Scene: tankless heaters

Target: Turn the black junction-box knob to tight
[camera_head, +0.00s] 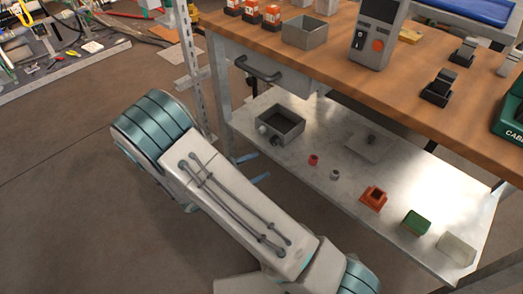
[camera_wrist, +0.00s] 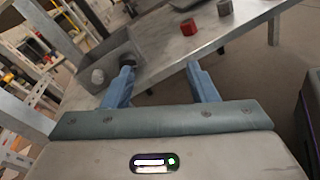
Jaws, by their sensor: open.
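The grey open-topped junction box (camera_head: 292,129) sits on the lower metal shelf, near its left end. A pale knob (camera_head: 262,129) and a dark knob (camera_head: 274,141) stick out of its front face. In the wrist view the box (camera_wrist: 93,64) is at upper left, with the pale knob (camera_wrist: 97,76) clear. The dark knob (camera_wrist: 127,61) is just beyond the left fingertip and partly hidden by it. My gripper (camera_head: 254,168) has its blue fingers apart in front of the box, with nothing between them. It also shows in the wrist view (camera_wrist: 158,71). The knob's setting cannot be read.
The workbench top (camera_head: 421,94) overhangs the shelf, with a drawer handle (camera_head: 258,69) above the box. A metal upright (camera_head: 194,75) stands left. A red part (camera_head: 313,160), a small grey part (camera_head: 335,175) and an orange box (camera_head: 373,198) lie right of the box.

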